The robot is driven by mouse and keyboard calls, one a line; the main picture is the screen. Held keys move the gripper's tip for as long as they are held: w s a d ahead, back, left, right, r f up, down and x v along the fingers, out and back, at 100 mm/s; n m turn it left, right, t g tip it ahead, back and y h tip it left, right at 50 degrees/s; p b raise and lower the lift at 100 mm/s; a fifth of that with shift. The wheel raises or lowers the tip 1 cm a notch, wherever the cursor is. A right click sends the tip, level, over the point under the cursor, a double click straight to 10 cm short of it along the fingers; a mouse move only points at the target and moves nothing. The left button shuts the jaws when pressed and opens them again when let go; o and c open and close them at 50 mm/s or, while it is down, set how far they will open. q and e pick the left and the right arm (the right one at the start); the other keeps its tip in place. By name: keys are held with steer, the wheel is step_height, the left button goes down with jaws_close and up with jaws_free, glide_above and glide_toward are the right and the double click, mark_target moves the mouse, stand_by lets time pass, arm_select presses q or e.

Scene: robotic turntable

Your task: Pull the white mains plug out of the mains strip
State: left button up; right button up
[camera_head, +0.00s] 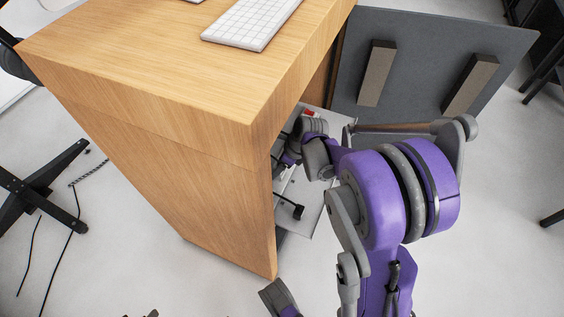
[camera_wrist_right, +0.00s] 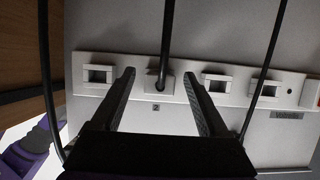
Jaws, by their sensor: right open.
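The white mains strip (camera_wrist_right: 183,72) runs across the right wrist view with a row of square sockets. The white mains plug (camera_wrist_right: 151,84) sits in one socket above a "2" label, with a black cable rising from it. My right gripper (camera_wrist_right: 159,73) is open, with one finger on each side of the plug. A gap shows between each finger and the plug. In the head view my right arm reaches into the desk's open side, and its gripper is mostly hidden there.
Two other black cables cross the right wrist view, one at the left (camera_wrist_right: 46,80) and one at the right (camera_wrist_right: 264,70). The wooden desk (camera_head: 150,105) carries a white keyboard (camera_head: 252,22). A grey panel (camera_head: 425,65) stands beside the opening.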

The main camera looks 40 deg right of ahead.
jaws_close()
stand_by(0.4)
steer(key=shift+r+p, duration=1.45)
steer(key=shift+r, duration=0.75)
